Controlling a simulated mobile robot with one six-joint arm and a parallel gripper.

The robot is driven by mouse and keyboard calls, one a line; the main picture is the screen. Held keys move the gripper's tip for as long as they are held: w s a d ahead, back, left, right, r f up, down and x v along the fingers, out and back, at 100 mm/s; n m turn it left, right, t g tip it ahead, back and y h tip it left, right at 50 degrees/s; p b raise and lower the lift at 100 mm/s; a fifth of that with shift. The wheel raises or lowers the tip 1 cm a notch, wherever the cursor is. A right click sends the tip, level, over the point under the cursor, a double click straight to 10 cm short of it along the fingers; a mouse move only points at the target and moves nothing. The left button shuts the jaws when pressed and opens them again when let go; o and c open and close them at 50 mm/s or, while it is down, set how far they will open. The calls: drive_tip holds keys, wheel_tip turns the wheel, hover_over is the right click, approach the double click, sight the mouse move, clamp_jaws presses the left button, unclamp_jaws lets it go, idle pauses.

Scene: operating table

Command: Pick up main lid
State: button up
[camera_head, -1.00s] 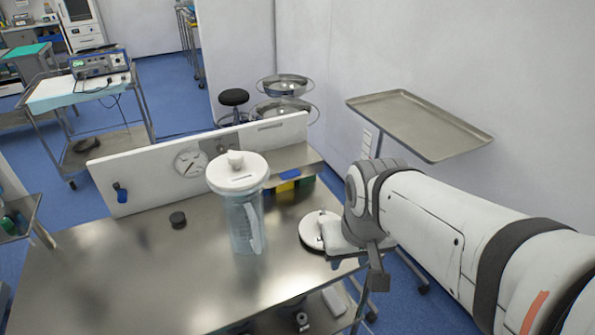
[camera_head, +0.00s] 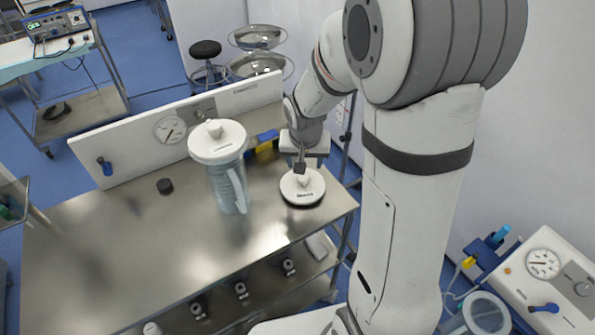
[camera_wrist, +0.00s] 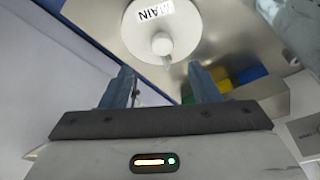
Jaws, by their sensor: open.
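The main lid (camera_head: 302,194) is a white disc with a dark rim, a small knob and a printed label. It lies on the steel table (camera_head: 120,240) near its right edge. In the wrist view the lid (camera_wrist: 195,25) fills the upper middle, and its label appears to end in "AIN". My gripper (camera_head: 300,167) is just above and behind the lid's knob in the head view. In the wrist view my gripper (camera_wrist: 162,80) has its two fingers apart, with nothing between them. The knob shows beyond the fingertips; whether they touch it is unclear.
A clear canister (camera_head: 228,188) with its own white knobbed lid (camera_head: 217,141) stands left of the main lid. A small black cap (camera_head: 165,186) lies further left. A white panel (camera_head: 130,138) runs along the back edge. The table's front left is clear.

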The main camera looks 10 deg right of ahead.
sight(303, 177)
drive_tip(key=shift+a+p+x, duration=0.15)
drive_tip(key=shift+p+x, duration=0.05)
drive_tip(key=shift+x, duration=1.75)
drive_tip(key=shift+a+p+x, duration=0.1)
drive_tip(key=shift+p+x, duration=0.05)
drive_tip(key=shift+x, duration=1.8)
drive_tip(key=shift+s, duration=0.1)
drive_tip(key=shift+c, duration=0.4)
clamp_jaws()
